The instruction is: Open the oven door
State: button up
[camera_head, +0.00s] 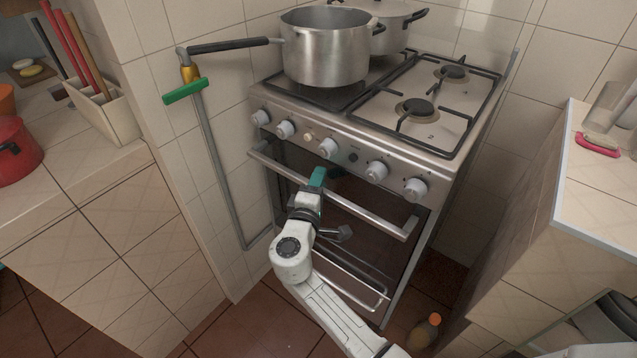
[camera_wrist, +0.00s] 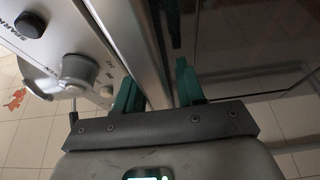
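The oven stands in the middle of the head view under the hob. Its dark glass door (camera_head: 375,235) looks shut. A silver bar handle (camera_head: 372,213) runs across the top of the door. My gripper (camera_head: 326,176) is at the left-middle part of this handle. In the wrist view, my gripper (camera_wrist: 157,88) has its two teal fingers apart. The handle bar (camera_wrist: 132,40) runs between them, close to the left finger. A dark gap shows between the bar and the right finger. The head view hides the exact contact behind my gripper.
White control knobs (camera_head: 327,147) line the panel just above the handle. A large pot (camera_head: 326,47) stands on the hob. A tiled counter (camera_head: 600,185) stands close at right. A bottle (camera_head: 425,331) is on the floor near the oven's lower right.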

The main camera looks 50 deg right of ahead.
grip_shut()
jog(key=shift+a+f, duration=0.1)
dwell(0.3)
